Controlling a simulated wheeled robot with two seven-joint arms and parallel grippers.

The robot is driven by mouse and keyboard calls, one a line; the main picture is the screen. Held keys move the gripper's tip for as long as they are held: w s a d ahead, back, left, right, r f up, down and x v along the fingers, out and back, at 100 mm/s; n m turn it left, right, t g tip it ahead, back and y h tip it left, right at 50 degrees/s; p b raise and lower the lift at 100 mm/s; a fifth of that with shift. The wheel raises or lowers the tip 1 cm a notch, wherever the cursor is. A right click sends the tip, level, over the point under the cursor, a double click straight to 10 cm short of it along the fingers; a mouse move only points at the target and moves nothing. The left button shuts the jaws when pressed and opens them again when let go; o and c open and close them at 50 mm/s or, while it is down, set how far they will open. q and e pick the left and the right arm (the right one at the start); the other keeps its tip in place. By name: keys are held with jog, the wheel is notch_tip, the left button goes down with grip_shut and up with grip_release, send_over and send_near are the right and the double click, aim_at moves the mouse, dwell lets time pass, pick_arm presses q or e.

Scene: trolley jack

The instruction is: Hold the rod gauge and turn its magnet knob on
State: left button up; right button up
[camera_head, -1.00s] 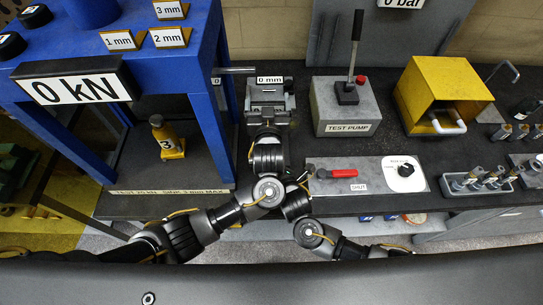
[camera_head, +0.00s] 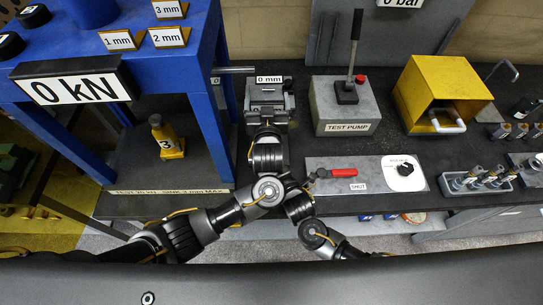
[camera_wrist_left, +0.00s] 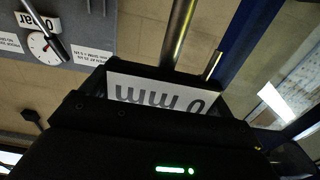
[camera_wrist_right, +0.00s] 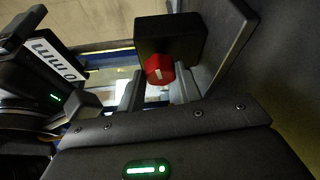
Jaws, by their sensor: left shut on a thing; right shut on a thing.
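The rod gauge's white "0 mm" label (camera_head: 268,79) shows beside the blue press leg in the head view. My left gripper (camera_head: 267,125) is shut on the gauge, just in front of its label. In the left wrist view the label (camera_wrist_left: 155,95) is upside down, with a metal rod (camera_wrist_left: 181,30) beyond it. In the right wrist view a red knob (camera_wrist_right: 158,68) sits on a black block (camera_wrist_right: 168,38). My right gripper (camera_wrist_right: 158,92) has its fingers either side of the knob and is shut on it. In the head view the right gripper's fingertips are hidden.
The test pump (camera_head: 345,107) and a valve panel with a red lever (camera_head: 337,173) are at the right. My two forearms are close together.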

jog(key=shift+f+m, duration=0.1)
jog(key=shift+m, duration=0.6)
jog(key=o, duration=1)
jog(key=v, duration=1.2)
jog(key=shift+f, duration=0.3)
